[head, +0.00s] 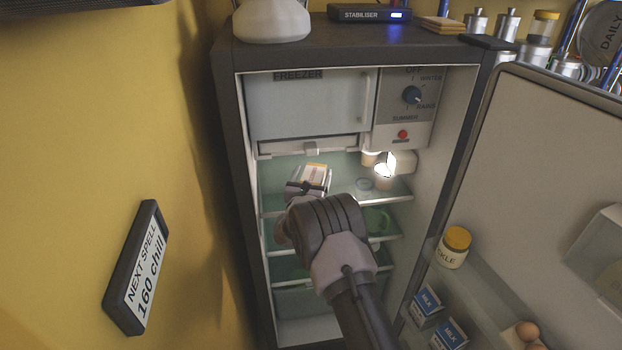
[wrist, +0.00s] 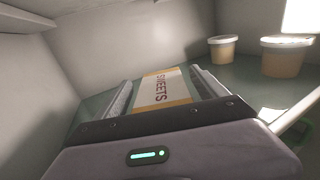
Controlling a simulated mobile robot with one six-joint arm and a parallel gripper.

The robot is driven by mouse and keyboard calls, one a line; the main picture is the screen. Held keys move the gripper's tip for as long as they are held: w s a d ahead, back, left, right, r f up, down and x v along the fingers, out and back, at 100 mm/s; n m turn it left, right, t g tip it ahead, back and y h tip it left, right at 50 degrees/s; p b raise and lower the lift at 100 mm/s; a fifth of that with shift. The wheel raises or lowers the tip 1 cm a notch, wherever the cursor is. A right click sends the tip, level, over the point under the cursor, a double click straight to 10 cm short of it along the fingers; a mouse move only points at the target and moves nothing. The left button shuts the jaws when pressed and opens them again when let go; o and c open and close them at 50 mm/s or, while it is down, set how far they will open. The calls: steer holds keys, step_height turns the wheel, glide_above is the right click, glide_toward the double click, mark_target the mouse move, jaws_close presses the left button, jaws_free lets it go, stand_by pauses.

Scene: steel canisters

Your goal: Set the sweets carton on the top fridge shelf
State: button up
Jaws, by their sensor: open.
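The sweets carton (wrist: 164,88), white and yellow with SWEETS lettering, lies flat between the two fingers of my gripper (wrist: 162,92) in the wrist view. The fingers are open, one along each side of it. In the head view the carton (head: 314,170) shows just beyond my gripper (head: 308,184), at the left of the top fridge shelf (head: 345,188). The carton appears to rest on the shelf; its underside is hidden. My arm reaches in through the open fridge front.
Two tubs (wrist: 222,49) (wrist: 286,56) stand to the right on the same shelf. The freezer compartment (head: 305,105) hangs above. The fridge door (head: 540,170) is open at the right, holding a pickle jar (head: 455,247), milk cartons (head: 428,305) and eggs (head: 526,331).

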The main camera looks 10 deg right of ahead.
steer(key=b+v, duration=0.2)
steer(key=v, duration=0.9)
steer(key=s+d+r+m+g+h, duration=0.6)
steer(key=s+d+r+m, duration=0.35)
steer(key=d, duration=0.25)
steer(key=s+d+r+m+g+y, duration=0.2)
steer(key=s+d+m+g, duration=0.15)
steer(key=s+m, duration=0.5)
steer(key=s+d+r+m+g+y, duration=0.15)
steer(key=s+m+g, duration=0.3)
steer(key=s, duration=0.75)
steer(key=s+a+r+m+t+y, duration=0.1)
steer(key=s+a+m+t+y, duration=0.2)
steer(key=s+a+m+y, duration=0.8)
steer(key=s+a+m, duration=0.2)
steer(key=s+a, duration=0.1)
steer(key=a, duration=0.3)
steer(key=shift+s+a+r, duration=0.15)
steer(key=shift+s+r, duration=0.05)
steer(key=shift+r, duration=0.2)
steer(key=shift+m, duration=0.25)
